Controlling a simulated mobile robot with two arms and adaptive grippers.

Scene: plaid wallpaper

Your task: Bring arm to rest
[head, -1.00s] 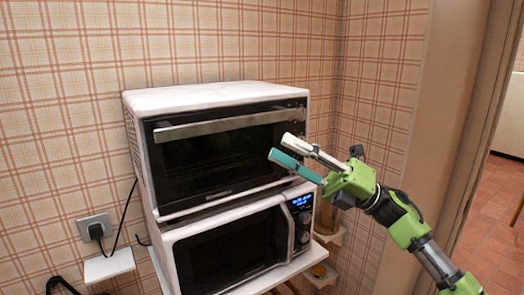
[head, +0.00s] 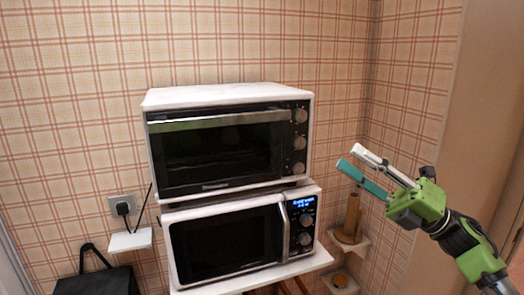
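My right gripper (head: 359,160) is at the right of the head view, on the green and black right arm that comes in from the right edge. One finger is white and one is teal. The fingertips are apart with nothing between them. The gripper is to the right of the white toaster oven (head: 228,97) and apart from it in the picture. My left gripper is not in view.
The oven, its door shut, stands on a microwave (head: 225,243) with a lit display, on a white shelf (head: 290,269). Small corner shelves (head: 347,243) hold a wooden cylinder (head: 352,214). A socket (head: 123,207) and black bag (head: 97,280) are at left. A door frame is at right.

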